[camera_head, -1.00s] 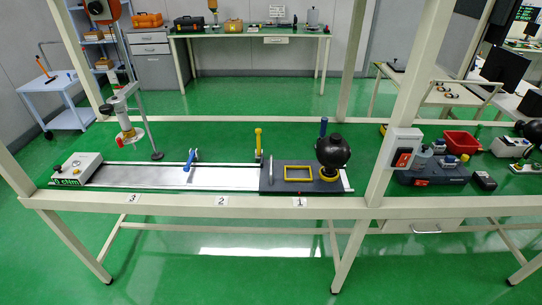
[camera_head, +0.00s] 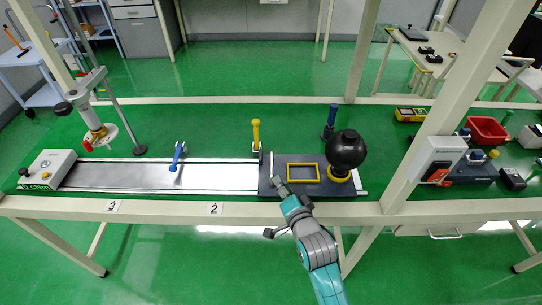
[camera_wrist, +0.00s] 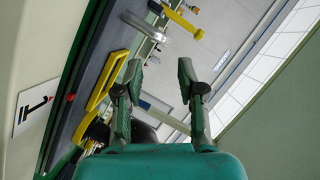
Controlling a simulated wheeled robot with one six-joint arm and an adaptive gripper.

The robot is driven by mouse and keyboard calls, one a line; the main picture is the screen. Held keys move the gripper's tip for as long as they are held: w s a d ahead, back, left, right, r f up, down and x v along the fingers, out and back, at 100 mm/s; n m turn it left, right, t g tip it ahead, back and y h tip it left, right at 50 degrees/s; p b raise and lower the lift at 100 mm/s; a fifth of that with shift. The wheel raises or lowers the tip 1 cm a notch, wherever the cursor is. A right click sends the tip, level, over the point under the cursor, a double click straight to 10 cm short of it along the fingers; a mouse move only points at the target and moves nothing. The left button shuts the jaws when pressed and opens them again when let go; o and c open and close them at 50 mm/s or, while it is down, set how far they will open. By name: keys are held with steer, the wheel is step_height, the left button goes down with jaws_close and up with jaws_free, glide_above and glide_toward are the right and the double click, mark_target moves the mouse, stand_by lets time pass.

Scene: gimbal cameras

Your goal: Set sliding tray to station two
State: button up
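The sliding tray (camera_head: 267,177) is a dark plate at the right end of the pale track (camera_head: 225,177), by station one. It carries a yellow frame (camera_head: 303,164) and a black ball (camera_head: 346,149) on a yellow ring. The frame also shows in the wrist view (camera_wrist: 92,103), with a grey upright handle (camera_wrist: 147,27) beyond it. My gripper (camera_head: 279,182) is over the tray's front left part. In the wrist view its fingers (camera_wrist: 158,78) are apart with nothing between them. The label 2 (camera_head: 215,208) is left of the tray; label 1 (camera_wrist: 33,112) shows in the wrist view.
A yellow lever (camera_head: 256,134) stands behind the track at the tray's left edge. A blue lever (camera_head: 178,155) leans over the track further left. A grey control box (camera_head: 48,168) sits at the far left. A frame post (camera_head: 419,120) rises right of the tray.

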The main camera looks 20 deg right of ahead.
mark_target(272, 163)
steer(key=x, duration=1.1)
jaws_close()
